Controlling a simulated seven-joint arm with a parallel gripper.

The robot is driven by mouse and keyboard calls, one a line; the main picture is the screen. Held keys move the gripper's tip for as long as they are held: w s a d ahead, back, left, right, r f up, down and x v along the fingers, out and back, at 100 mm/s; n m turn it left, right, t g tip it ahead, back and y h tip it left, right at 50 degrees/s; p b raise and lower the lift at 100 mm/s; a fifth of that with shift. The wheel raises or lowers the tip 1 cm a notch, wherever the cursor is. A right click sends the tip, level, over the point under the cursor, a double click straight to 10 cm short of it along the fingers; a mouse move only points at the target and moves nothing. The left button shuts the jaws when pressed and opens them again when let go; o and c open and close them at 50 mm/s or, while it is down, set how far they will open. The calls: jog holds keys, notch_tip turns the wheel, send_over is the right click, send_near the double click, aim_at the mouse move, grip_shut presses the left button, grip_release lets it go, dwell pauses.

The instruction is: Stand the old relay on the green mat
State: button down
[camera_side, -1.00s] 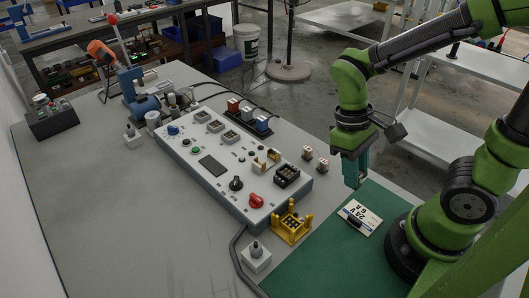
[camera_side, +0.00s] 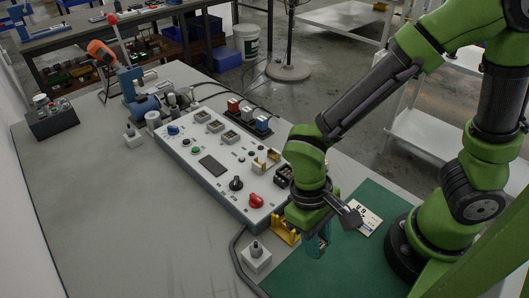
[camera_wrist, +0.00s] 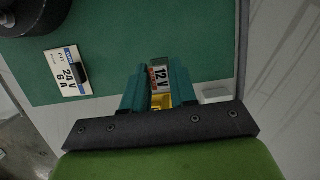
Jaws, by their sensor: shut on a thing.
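My gripper (camera_side: 318,246) points down near the left edge of the green mat (camera_side: 345,270). In the wrist view its teal fingers (camera_wrist: 160,88) are shut on a small block with a "12 V" label (camera_wrist: 160,76), which I take to be the old relay. The block is mostly hidden by the fingers, and the side view does not show it clearly. I cannot tell its height above the surface. The mat also shows in the wrist view (camera_wrist: 110,40).
A yellow holder (camera_side: 283,231) stands beside my gripper, partly hidden. A white card marked 24 V 6 A (camera_side: 366,217) lies on the mat. A grey block with a black knob (camera_side: 256,257) and the control panel (camera_side: 210,185) are left. The mat's front is clear.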

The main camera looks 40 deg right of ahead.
jog(key=shift+f, duration=1.85)
jog(key=shift+f, duration=0.15)
jog(key=c, duration=0.9)
grip_release()
jog(key=v, duration=1.2)
jog(key=w+d+r+m+t+y, duration=0.1)
jog(key=d+r+m+t, duration=0.1)
jog(key=d+r+t, duration=0.3)
jog(key=w+d+r+m+t+y, duration=0.1)
jog(key=w+d+r+m+t, duration=0.1)
jog(key=d+r+t, duration=0.3)
jog(key=d+r, duration=0.1)
jog(key=d, duration=0.3)
jog(key=shift+w+d, duration=0.3)
jog(key=shift+d, duration=0.1)
jog(key=shift+r, duration=0.15)
